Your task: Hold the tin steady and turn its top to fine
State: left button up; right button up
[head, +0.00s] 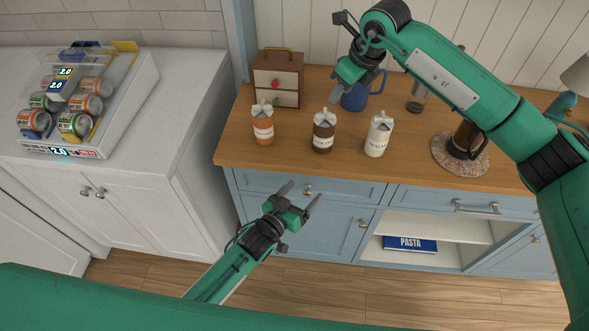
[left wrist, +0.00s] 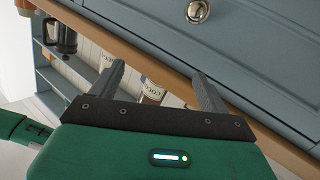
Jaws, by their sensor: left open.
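Three tins with shaped silver-grey tops stand upright in a row on the wooden counter: an orange one (head: 263,128), a dark brown one (head: 323,136) and a cream one (head: 378,139). The pictures do not show which is the task's tin, and I cannot read any fineness mark. My left gripper (head: 299,196) is open and empty, in front of the counter below the brown tin. Its fingers also show in the left wrist view (left wrist: 160,88), with partly hidden tins beyond. My right gripper (head: 348,84) hangs above the counter by the blue mug; its jaw state is unclear.
A blue mug (head: 364,94) and a wooden box (head: 278,83) stand behind the tins. A coffee press (head: 465,140) stands on a round mat (head: 440,156) at right. A can rack (head: 138,88) sits on the white counter at left. The counter's front strip is clear.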

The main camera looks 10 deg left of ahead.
pick_arm(q)
jog(key=h, duration=0.1)
send_near(318, 144)
jog(key=s+d+f, duration=0.2)
jog(key=s+d, duration=0.1)
jog(key=w+a+m, duration=0.1)
jog(key=w+a+r+m+t+y, duration=0.1)
jog(key=shift+w+a+r, duration=0.2)
jog(key=shift+a+r, duration=0.05)
jog(key=shift+a, duration=0.1)
jog(key=x, duration=1.3)
